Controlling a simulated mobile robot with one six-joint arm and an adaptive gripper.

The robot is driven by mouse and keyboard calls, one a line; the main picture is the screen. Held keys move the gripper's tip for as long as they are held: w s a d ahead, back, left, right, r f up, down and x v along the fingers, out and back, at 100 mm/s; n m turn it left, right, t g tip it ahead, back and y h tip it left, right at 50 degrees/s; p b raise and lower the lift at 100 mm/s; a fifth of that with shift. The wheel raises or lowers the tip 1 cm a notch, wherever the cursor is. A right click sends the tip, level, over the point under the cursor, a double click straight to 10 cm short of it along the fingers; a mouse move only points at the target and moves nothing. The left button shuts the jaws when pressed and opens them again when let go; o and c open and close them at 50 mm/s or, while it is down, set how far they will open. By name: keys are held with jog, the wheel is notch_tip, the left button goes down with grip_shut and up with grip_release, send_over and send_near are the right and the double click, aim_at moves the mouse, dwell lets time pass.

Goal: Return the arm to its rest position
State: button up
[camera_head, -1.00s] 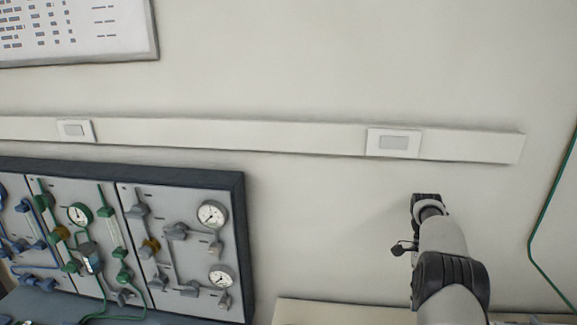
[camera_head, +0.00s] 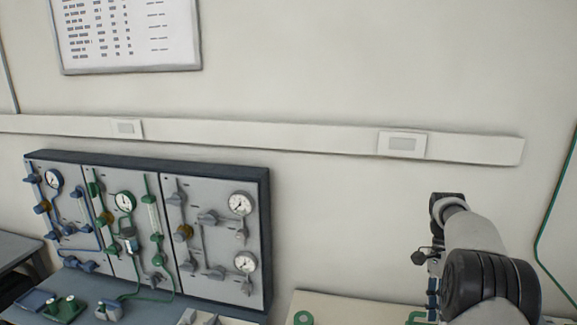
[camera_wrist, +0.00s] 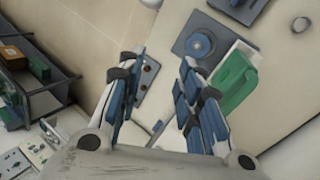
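My arm (camera_head: 470,232) shows at the lower right of the head view, raised in front of the wall. In the wrist view my gripper (camera_wrist: 160,62) is open, with its two blue-padded fingers apart and nothing between them. Beyond the fingers is a pale surface with a grey plate bearing a round blue part (camera_wrist: 200,44) and a green object (camera_wrist: 234,82) to the right. The fingers appear clear of these things, though the exact distance is hard to tell.
A gauge panel (camera_head: 218,262) with valves and tubing stands at left in the head view. A pale bench edge (camera_head: 350,308) lies below the arm. In the wrist view, a dark-framed rack (camera_wrist: 40,85) stands at left. The wall above the arm is clear.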

jog(key=s+a+r+n+t+h+b, duration=0.1)
jog(key=s+a+r+n+t+b, duration=0.15)
jog(key=s+a+r+n, duration=0.35)
jog(key=s+a+r+n+t+b, duration=0.2)
jog(key=s+a+r+n+b, duration=0.15)
jog(key=a, duration=0.45)
jog(key=s+a+f+n+t+b, duration=0.2)
jog(key=s+a+f+n, duration=0.2)
jog(key=s, duration=0.5)
jog(key=s+a+f+n+t+b, duration=0.2)
jog(key=s+a+f+n+t, duration=0.1)
jog(key=s, duration=0.6)
jog(key=shift+a+f+n+t+b, duration=0.4)
jog(key=shift+a+f+n, duration=0.35)
jog(key=shift+a+f, duration=0.25)
